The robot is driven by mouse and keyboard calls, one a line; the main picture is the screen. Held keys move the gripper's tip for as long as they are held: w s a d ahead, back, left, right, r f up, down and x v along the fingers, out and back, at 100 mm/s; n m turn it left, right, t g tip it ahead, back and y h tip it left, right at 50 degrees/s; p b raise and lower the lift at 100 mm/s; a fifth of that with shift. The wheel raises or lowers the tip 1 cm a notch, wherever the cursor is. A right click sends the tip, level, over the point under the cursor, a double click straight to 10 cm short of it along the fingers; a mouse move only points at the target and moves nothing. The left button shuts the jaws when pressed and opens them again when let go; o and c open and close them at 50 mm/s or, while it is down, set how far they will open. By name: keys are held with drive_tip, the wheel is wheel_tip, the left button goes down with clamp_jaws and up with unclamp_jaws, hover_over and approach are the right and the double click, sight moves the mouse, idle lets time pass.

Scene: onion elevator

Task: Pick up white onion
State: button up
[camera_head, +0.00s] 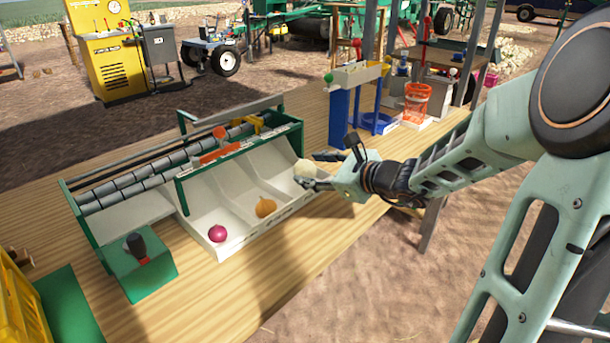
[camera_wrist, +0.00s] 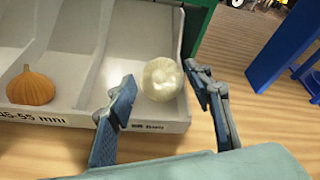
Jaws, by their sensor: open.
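The white onion (camera_wrist: 161,79) lies in the right-hand compartment of the white sorting tray (camera_wrist: 140,116), near its front lip. In the head view the onion (camera_head: 305,168) is partly hidden by my gripper (camera_head: 312,171). In the wrist view my gripper (camera_wrist: 165,85) is open, with one finger on each side of the onion. I cannot tell whether either finger touches it. An orange-brown pumpkin-shaped item (camera_head: 265,207) sits in the middle compartment, and a red onion (camera_head: 218,233) in the left one.
A green-framed roller sorter (camera_head: 150,176) stands behind the compartments on the wooden table (camera_head: 215,292). A green control box (camera_head: 137,270) stands at front left. A blue stand (camera_head: 340,118) and an orange basket (camera_head: 415,102) are at the right. The table's front strip is clear.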

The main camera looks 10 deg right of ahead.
sight(307, 167)
drive_tip(key=b+x, duration=0.1)
drive_tip(key=x, duration=0.2)
drive_tip(key=shift+w+a+f, duration=0.15)
drive_tip(key=shift+w+a, duration=0.05)
drive_tip(key=shift+w, duration=0.05)
drive_tip(key=c, duration=0.9)
drive_tip(key=shift+o, duration=0.2)
